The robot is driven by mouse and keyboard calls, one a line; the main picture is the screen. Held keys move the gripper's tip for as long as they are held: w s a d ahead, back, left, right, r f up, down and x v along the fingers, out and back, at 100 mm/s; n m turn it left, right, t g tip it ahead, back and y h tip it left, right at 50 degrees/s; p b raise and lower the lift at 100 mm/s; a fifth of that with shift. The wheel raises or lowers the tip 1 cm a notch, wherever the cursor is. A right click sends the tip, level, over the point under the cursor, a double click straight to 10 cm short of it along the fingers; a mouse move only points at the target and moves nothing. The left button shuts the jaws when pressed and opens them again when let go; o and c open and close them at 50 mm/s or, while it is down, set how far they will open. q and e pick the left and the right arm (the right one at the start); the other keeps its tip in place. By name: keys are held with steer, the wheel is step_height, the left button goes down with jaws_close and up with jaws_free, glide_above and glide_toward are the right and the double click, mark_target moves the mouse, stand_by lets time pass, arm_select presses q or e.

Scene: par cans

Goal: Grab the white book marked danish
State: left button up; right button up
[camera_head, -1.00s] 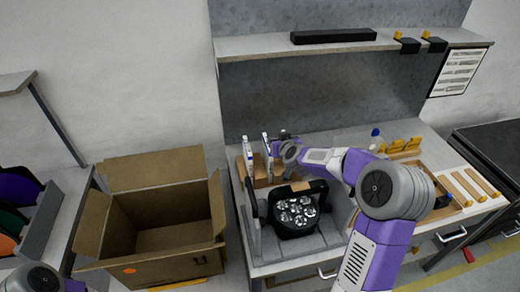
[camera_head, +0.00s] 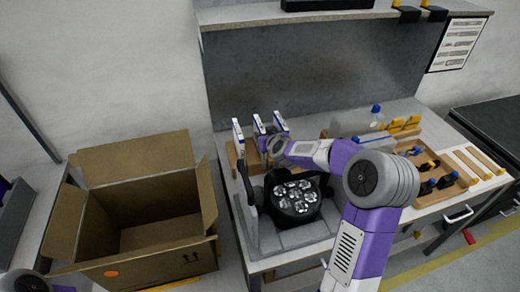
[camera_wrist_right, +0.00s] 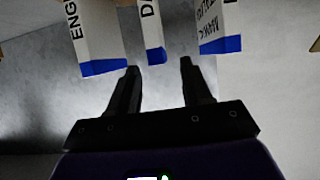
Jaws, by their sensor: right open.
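In the right wrist view, a thin white book (camera_wrist_right: 150,28) with a blue end shows a spine starting with "D"; the rest of the word is cut off. It stands between a wider book marked "ENG" (camera_wrist_right: 95,35) and another lettered white book (camera_wrist_right: 213,25). My right gripper (camera_wrist_right: 160,66) is open and empty, its fingertips just short of the "D" book's blue end and roughly either side of it. In the head view, the upright books (camera_head: 260,126) stand at the bench's back left, with my right gripper's wrist close in front. My left gripper is out of view.
A black par can (camera_head: 296,197) sits on the bench just in front of the books. An open cardboard box (camera_head: 150,262) stands left of the bench. A wooden tray (camera_head: 440,190) with small dark items lies to the right. A shelf (camera_head: 240,17) runs above.

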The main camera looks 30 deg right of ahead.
mark_target(261, 130)
steer(key=shift+x, duration=3.95)
steer(key=shift+d+r, duration=0.1)
steer(key=shift+d, duration=0.05)
jaws_close()
